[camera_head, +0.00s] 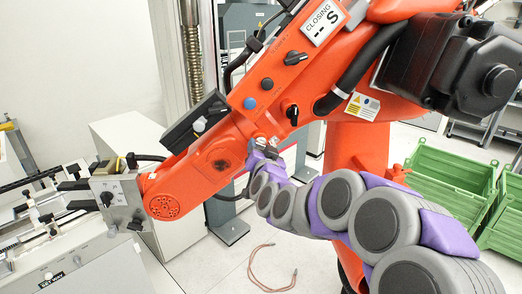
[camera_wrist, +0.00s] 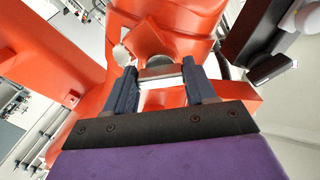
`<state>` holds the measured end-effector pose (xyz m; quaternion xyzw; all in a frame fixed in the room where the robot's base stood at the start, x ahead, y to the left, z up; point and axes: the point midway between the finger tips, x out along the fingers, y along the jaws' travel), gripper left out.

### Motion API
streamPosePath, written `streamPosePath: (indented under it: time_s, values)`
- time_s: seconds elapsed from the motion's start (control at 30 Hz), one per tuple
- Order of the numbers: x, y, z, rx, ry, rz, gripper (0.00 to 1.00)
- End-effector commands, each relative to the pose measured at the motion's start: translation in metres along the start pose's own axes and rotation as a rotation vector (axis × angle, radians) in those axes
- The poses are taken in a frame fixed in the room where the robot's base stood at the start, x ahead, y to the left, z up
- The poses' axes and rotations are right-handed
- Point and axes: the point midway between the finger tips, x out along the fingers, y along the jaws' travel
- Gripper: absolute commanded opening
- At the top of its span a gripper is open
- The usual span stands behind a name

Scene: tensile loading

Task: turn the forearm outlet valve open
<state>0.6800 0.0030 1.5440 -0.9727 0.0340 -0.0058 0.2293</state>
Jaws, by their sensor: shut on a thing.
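The big orange industrial arm (camera_head: 215,160) slopes across the head view, with its forearm running down to the left. My gripper (camera_head: 264,144) is at the lower edge of that forearm, small and partly hidden by my own purple and grey arm. In the wrist view, the two dark blue fingers of my gripper (camera_wrist: 160,75) stand on either side of a small grey, metallic piece (camera_wrist: 160,68) against orange surfaces. The gripper is shut on this piece, which appears to be the forearm outlet valve. Its turned angle cannot be told.
A black knob (camera_head: 292,113), a blue button (camera_head: 249,103) and another black knob (camera_head: 295,58) are on the orange arm. A reddish hose (camera_head: 262,274) lies on the floor. Green crates (camera_head: 450,185) stand at right, a grey bench machine (camera_head: 85,262) at lower left.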

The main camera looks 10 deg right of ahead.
Motion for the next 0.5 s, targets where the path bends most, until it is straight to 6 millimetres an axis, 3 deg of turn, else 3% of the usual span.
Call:
streamPosePath:
  time_s: [0.5]
  values:
    - [0.0001, -0.0013, -0.0048, -0.426, 0.017, -0.002, 0.25]
